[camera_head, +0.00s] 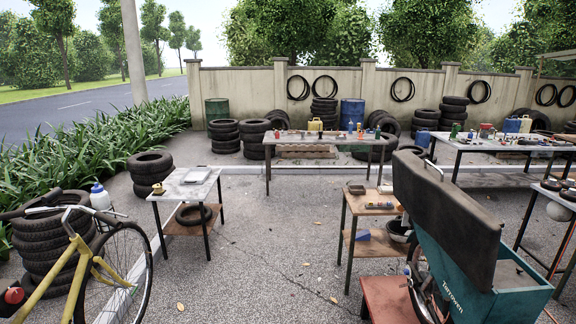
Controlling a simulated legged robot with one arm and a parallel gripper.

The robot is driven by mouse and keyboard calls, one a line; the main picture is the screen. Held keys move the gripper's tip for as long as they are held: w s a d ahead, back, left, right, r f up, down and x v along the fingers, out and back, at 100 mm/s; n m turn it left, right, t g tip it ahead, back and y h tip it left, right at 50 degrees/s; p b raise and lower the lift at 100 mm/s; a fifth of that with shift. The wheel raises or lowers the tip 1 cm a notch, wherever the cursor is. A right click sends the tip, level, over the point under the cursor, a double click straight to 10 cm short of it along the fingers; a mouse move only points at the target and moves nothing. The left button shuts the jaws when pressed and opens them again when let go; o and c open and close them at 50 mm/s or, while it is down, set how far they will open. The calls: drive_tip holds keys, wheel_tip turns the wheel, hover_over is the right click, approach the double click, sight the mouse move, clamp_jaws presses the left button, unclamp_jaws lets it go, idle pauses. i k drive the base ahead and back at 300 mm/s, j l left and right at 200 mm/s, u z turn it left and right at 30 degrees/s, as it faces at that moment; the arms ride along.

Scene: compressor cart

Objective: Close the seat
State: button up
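The black seat (445,215) is at the right, on the teal compressor cart (500,298). It stands raised on edge, tilted, with its long face toward the left. The open top of the cart's teal body shows to the right of its lower end. My gripper is not in view.
A yellow bicycle (85,265) stands at the left front. A small table (185,183) is left of centre, and a wooden shelf stand (372,202) and a red stool (388,300) are left of the cart. Open pavement (250,260) lies between.

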sight(467, 232)
drive_tip(key=i+j, duration=0.15)
drive_tip(key=i, duration=0.2)
drive_tip(key=i+j+z, duration=0.1)
drive_tip(key=i, duration=0.3)
drive_tip(key=i+j, duration=0.25)
drive_tip(key=i+z, duration=0.05)
drive_tip(key=i, duration=0.05)
